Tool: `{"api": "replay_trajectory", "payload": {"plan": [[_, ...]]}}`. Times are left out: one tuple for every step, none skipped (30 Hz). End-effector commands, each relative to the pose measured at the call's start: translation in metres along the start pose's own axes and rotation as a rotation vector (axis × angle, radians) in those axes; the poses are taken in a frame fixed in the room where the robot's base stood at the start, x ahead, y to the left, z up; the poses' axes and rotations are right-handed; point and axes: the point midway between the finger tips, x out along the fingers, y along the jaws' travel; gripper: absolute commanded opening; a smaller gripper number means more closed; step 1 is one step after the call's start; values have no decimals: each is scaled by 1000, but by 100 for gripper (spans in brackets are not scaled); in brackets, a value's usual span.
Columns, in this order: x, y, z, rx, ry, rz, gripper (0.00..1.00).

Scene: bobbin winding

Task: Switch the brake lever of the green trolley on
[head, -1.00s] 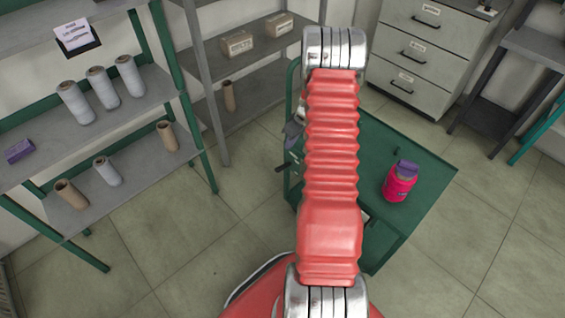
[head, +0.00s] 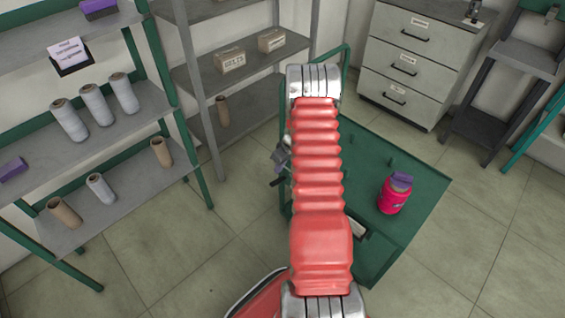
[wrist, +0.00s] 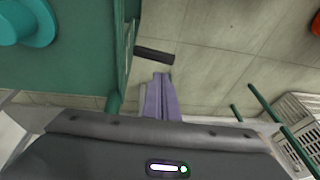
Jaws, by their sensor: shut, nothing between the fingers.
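The green trolley (head: 416,172) stands at centre right, partly hidden behind my red arm. A short dark lever (head: 275,183) sticks out from its left side in the head view. The lever also shows in the wrist view (wrist: 154,56), jutting right from the green side wall. I cannot tell its on or off position. My gripper (head: 281,156) is at the trolley's left side, mostly hidden by the arm. In the wrist view its purple-grey fingers (wrist: 160,78) are shut and empty, with their tips just below the lever in the picture. Contact cannot be told.
A pink bottle with a purple top (head: 395,194) stands on the trolley. A green-framed shelf (head: 120,135) with bobbins is at left, and a grey shelf (head: 240,85) with boxes behind. Grey drawers (head: 413,60) stand at the back. Floor (head: 190,255) left of the trolley is clear.

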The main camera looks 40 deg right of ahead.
Motion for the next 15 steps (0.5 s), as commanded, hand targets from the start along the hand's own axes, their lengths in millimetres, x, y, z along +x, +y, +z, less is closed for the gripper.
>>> {"api": "replay_trajectory", "payload": {"plan": [[8,0,0,-1,-1,-1,0],[12,0,0,-1,-1,-1,0],[17,-1,0,-1,-2,-1,0],[21,-1,0,-1,-2,-1,0],[25,0,0,0,-1,-1,0],[31,-2,3,1,-2,-1,0],[35,-3,4,0,-2,-1,0],[38,-3,5,0,-2,-1,0],[43,-4,7,0,-1,-1,0],[46,-5,8,1,-1,-1,0],[49,-5,8,1,-1,-1,0],[52,-6,9,0,0,0,0],[54,-6,10,0,0,1,0],[56,-6,10,0,0,1,0],[57,-6,11,0,0,1,0]]}}
